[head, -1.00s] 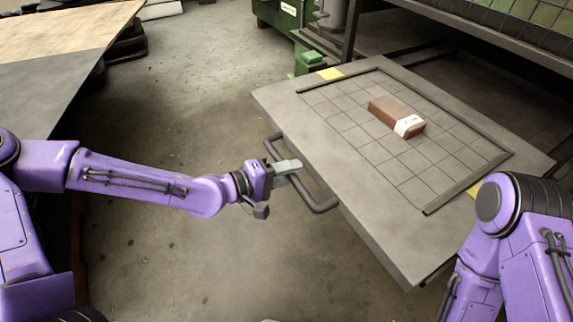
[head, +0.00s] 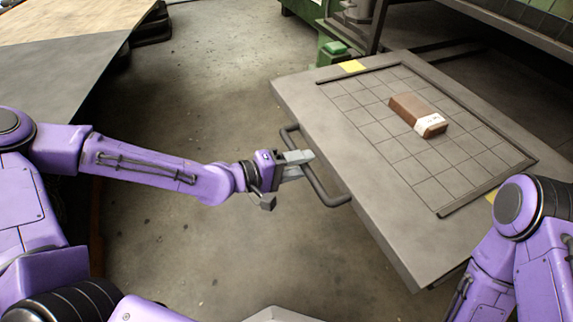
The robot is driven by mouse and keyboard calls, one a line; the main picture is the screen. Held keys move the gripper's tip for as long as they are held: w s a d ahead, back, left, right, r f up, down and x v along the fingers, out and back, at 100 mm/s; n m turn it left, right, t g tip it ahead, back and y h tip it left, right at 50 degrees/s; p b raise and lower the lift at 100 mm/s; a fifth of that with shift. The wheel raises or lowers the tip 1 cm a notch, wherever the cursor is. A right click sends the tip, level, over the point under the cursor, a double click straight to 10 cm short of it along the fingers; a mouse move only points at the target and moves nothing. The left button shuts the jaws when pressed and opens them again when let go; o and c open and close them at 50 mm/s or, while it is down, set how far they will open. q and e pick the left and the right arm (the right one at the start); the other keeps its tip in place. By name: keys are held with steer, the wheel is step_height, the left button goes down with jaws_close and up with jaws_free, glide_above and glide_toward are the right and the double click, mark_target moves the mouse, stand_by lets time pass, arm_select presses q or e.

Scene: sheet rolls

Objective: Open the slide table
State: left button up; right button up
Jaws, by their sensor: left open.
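The slide table (head: 340,110) is a grey slab with a grid on top, standing out from the machine at the right in the head view. Its bar handle (head: 332,196) runs along the edge facing my left arm. My left gripper (head: 297,160) is open at the handle, with its fingers by the middle of the bar; whether they touch it I cannot tell. My right arm shows at the lower right, but its gripper is out of the picture.
A brown block with a white label (head: 417,114) lies on the slide table. A green machine with dark frame bars stands behind it. A wood and grey table (head: 60,60) is at the upper left. The concrete floor (head: 215,100) between is clear.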

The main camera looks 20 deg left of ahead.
arm_select(q)
steer(key=p+v, duration=0.1)
steer(key=v, duration=0.8)
steer(key=shift+s+a+r, duration=0.15)
steer(key=shift+s, duration=0.1)
